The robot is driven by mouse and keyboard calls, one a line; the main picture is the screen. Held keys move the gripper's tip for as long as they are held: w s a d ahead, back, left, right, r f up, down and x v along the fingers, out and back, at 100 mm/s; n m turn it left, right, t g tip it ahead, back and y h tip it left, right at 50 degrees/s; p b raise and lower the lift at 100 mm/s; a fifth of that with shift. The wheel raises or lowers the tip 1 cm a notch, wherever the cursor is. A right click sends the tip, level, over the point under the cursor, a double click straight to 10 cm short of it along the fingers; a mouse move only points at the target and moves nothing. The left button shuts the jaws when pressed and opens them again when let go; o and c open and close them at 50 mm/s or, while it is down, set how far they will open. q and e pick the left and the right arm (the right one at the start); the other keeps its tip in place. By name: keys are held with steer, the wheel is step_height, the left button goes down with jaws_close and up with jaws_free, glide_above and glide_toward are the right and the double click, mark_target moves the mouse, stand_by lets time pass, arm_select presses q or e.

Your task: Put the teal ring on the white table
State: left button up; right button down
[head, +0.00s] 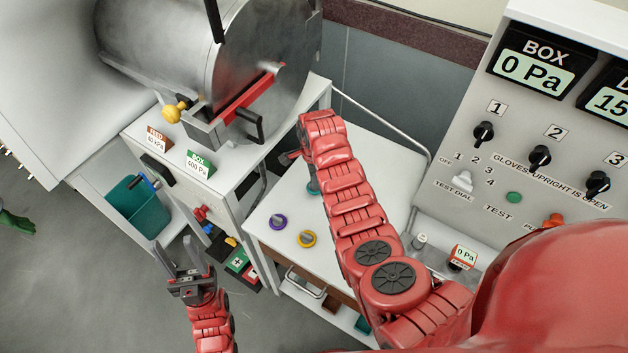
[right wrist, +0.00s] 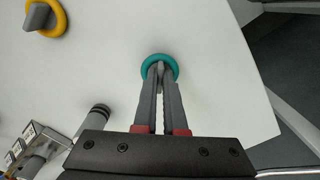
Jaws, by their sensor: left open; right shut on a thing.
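The teal ring (right wrist: 147,66) is at the fingertips of my right gripper (right wrist: 160,68), which is shut on it over the white table (right wrist: 215,75). Whether the ring touches the table top, I cannot tell. In the head view the right gripper is mostly hidden behind my right arm; a bit of teal (head: 313,186) shows beside the arm above the white table (head: 262,233). My left gripper (head: 174,248) is open and empty, left of the table, over the floor.
A control panel (head: 480,200) stands at the right, a metal chamber (head: 180,60) at the back left. Small metal items (right wrist: 35,150) lie lower left.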

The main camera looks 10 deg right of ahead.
steer(key=shift+f, duration=0.75)
steer(key=shift+f, duration=0.1)
steer(key=c, duration=1)
jaws_free()
